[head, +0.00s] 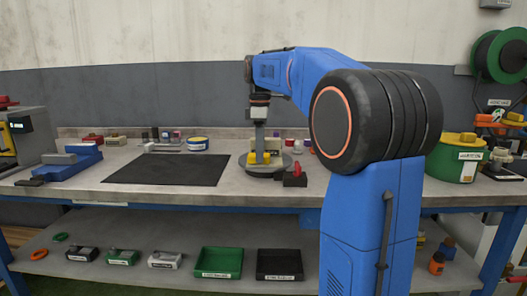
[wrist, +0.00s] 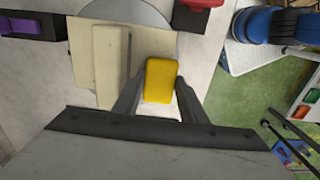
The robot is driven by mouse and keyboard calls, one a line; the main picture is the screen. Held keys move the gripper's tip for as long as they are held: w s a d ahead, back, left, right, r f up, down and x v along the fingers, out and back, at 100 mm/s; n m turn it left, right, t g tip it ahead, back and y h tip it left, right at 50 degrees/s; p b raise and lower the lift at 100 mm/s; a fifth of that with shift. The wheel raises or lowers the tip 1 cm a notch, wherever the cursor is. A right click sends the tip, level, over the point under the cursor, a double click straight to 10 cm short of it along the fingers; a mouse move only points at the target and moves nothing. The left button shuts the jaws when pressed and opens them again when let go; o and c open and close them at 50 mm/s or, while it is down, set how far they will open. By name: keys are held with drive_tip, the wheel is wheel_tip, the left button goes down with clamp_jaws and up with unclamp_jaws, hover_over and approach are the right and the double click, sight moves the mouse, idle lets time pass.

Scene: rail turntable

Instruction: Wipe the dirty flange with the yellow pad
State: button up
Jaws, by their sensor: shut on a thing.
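My gripper (wrist: 158,98) is shut on the yellow pad (wrist: 161,78), which sits between the two fingers in the wrist view. Just beyond and to the left of the pad is a pale beige block (wrist: 88,60) with a raised strip along it. It appears to rest on a grey disc (wrist: 145,10). In the head view my gripper (head: 259,150) points down over the round turntable (head: 250,172) on the bench, with yellow showing at its tips. I cannot tell whether the pad touches anything below. I cannot make out which part is the flange or any dirt on it.
A black block with a red part (head: 295,178) stands right beside the turntable. A dark mat (head: 165,170) lies left on the bench, clear on top. A green drum (head: 455,160) stands at the right. Green (head: 218,262) and black trays (head: 280,264) sit on the lower shelf.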

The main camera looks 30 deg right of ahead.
idle(0.3)
drive_tip(key=shift+w+a+r, duration=0.1)
drive_tip(key=shift+w+a, duration=0.55)
drive_tip(key=shift+a, duration=0.25)
drive_tip(key=shift+s+d, duration=0.1)
drive_tip(key=shift+s+d, duration=0.5)
drive_tip(key=shift+d, duration=0.25)
drive_tip(key=shift+s+d, duration=0.6)
drive_tip(key=shift+d, duration=0.25)
